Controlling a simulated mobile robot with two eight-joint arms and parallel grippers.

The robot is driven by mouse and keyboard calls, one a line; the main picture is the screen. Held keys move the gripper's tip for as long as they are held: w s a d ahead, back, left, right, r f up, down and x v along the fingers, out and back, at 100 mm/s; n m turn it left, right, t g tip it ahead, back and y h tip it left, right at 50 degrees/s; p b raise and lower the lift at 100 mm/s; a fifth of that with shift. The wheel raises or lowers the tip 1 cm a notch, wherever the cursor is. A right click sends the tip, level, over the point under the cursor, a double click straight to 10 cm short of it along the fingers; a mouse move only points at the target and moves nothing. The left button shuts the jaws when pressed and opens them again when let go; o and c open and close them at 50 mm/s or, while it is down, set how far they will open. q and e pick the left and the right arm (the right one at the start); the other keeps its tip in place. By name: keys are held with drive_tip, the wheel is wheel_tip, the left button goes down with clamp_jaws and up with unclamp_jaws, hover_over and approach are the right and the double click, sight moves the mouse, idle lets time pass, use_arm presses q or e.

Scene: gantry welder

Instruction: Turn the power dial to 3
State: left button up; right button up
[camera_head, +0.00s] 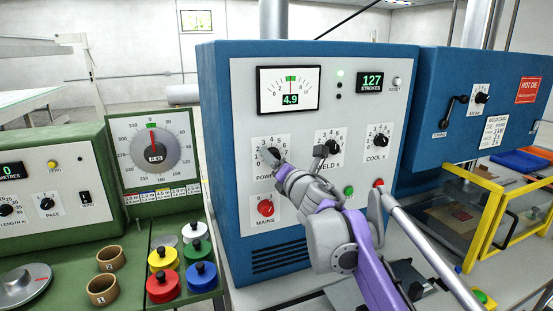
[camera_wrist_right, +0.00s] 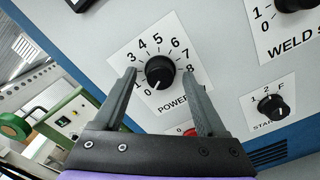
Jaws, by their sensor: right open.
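The power dial (camera_wrist_right: 159,72) is a round black knob on a white numbered plate. In the right wrist view its white mark points down and slightly left, by the 0. The 2 on its scale is hidden behind a finger. My right gripper (camera_wrist_right: 159,74) is open, with one finger on each side of the knob. Gaps show between the fingers and the knob, so it is not gripped. My left gripper is not in view.
The weld dial (camera_head: 331,146) and cool dial (camera_head: 379,140) sit to the right on the blue welder (camera_head: 222,130). A red mains knob (camera_head: 265,208) is below the power dial. The meter (camera_head: 289,91) reads 4.9. A green machine (camera_head: 95,150) stands at the left.

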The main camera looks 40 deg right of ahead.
drive_tip(key=shift+w, duration=0.1)
clamp_jaws()
idle(0.4)
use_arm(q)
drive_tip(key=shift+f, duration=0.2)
use_arm(e)
drive_tip(key=shift+m, duration=0.3)
use_arm(q)
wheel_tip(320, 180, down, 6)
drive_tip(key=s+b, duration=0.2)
drive_tip(key=b, duration=0.2)
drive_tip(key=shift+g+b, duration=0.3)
drive_tip(key=shift+b, duration=0.05)
use_arm(e)
drive_tip(key=shift+m, duration=8.6)
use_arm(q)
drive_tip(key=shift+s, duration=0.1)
